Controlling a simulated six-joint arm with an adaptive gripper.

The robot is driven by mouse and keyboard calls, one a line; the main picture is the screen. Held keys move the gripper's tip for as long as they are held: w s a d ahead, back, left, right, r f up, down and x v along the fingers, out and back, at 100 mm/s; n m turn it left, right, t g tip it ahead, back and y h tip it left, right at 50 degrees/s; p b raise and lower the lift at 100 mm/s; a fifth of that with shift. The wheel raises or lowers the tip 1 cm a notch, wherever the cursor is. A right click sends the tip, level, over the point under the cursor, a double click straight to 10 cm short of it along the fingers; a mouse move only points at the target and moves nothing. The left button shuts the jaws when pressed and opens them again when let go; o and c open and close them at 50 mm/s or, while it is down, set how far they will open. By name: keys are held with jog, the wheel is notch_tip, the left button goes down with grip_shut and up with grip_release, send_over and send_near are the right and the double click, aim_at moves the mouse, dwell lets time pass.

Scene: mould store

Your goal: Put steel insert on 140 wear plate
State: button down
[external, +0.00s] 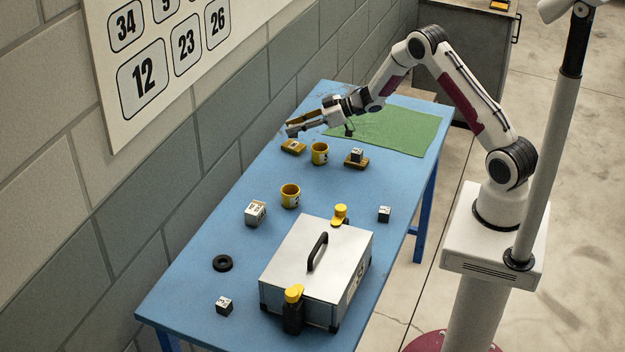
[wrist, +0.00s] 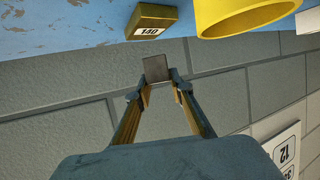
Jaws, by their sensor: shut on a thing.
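The steel insert (wrist: 157,68) is a small grey square piece between my fingertips in the wrist view. My gripper (wrist: 160,84) is shut on it; the gripper (external: 291,129) also shows in the external view, above the far, wall-side edge of the table. The 140 wear plate (wrist: 152,21) is a brass-coloured block with a white 140 label. It lies flat on the table, and in the external view the plate (external: 293,147) is just below my gripper. The insert appears apart from the plate. In the external view the insert is too small to make out clearly.
A yellow mug (external: 320,154) stands right beside the plate. Another brass plate (external: 356,163) bears a small cube. A second mug (external: 290,196), numbered cubes, a black ring (external: 223,263) and a metal case (external: 290,262) stand nearer. The wall is close behind; the green mat (external: 405,132) looks clear.

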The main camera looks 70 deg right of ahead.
jog(key=shift+f, duration=1.6)
jog(key=shift+f, duration=0.15)
jog(key=c, duration=1.8)
grip_release()
jog(key=shift+o, duration=0.2)
jog(key=v, duration=1.2)
